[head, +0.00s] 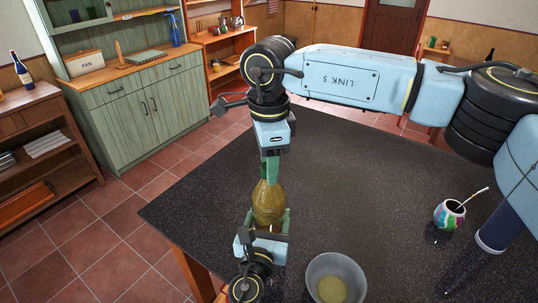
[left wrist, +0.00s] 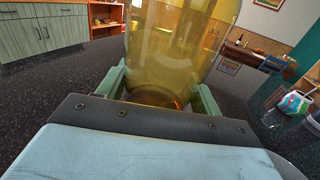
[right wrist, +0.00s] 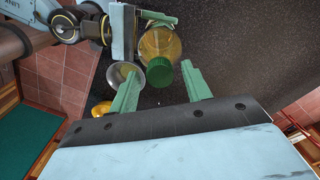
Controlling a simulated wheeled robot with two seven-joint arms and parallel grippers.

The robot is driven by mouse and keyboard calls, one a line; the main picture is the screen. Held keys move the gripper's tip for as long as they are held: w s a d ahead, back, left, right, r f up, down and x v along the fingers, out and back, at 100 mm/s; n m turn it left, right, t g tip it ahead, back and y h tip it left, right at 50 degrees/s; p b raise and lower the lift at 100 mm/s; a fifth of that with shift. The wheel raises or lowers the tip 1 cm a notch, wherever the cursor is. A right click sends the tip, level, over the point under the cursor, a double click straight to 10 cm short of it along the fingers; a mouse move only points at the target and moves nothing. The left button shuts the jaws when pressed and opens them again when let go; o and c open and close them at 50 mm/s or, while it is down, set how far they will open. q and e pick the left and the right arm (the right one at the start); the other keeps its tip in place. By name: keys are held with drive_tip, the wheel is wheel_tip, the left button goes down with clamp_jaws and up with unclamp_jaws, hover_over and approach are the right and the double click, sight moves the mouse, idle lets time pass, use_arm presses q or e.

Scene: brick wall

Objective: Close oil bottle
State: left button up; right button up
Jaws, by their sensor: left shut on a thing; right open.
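The oil bottle (head: 268,204) is yellow-green and see-through, upright just above or at the table's edge. My left gripper (head: 264,238) is shut on its lower body; in the left wrist view the bottle (left wrist: 175,50) stands between both fingers (left wrist: 160,92). In the right wrist view the green cap (right wrist: 160,72) shows at the top of the bottle (right wrist: 158,42); I cannot tell how tightly it sits. My right gripper (head: 271,168) points down over the bottle top, open, with its fingertips (right wrist: 160,70) on either side of the cap. In the head view the cap is hidden.
A grey bowl (head: 337,272) with yellowish contents stands on the dark table (head: 390,190), right of the bottle. A colourful cup with a straw (head: 449,214) stands further right. The table's middle is clear. A green cabinet (head: 140,105) stands behind on the left.

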drive_tip(key=c, duration=1)
drive_tip(key=shift+m, duration=0.9)
drive_tip(key=shift+c, duration=0.2)
drive_tip(key=o, duration=1.1)
drive_tip(key=shift+r, duration=0.15)
drive_tip(key=shift+r, duration=2.15)
drive_tip(key=shift+c, duration=0.3)
